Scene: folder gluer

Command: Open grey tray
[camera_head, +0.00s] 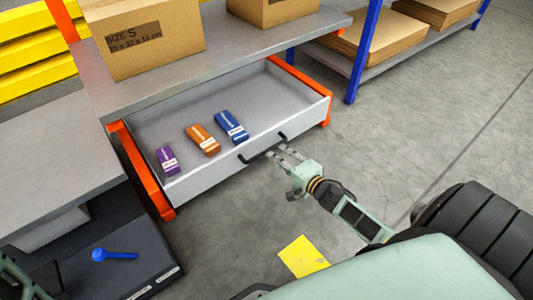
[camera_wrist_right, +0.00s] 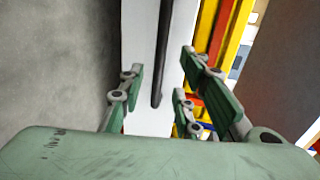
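The grey tray (camera_head: 235,165) is a drawer under the grey shelf, pulled out, with its inside in view. A purple item (camera_head: 167,160), an orange item (camera_head: 203,139) and a blue item (camera_head: 231,127) lie in it. Its black handle (camera_head: 262,150) is on the front panel. My right gripper (camera_head: 283,153) is at the right part of this handle. In the right wrist view, the fingers of my right gripper (camera_wrist_right: 160,95) are spread apart, with the black handle (camera_wrist_right: 162,55) between them; I see no finger closed on it.
Cardboard boxes (camera_head: 144,36) stand on the shelf above the tray. Orange rails (camera_head: 146,172) flank the tray. A blue tool (camera_head: 113,254) lies on a dark surface at lower left. A yellow floor patch (camera_head: 302,257) lies in front. The grey floor at right is clear.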

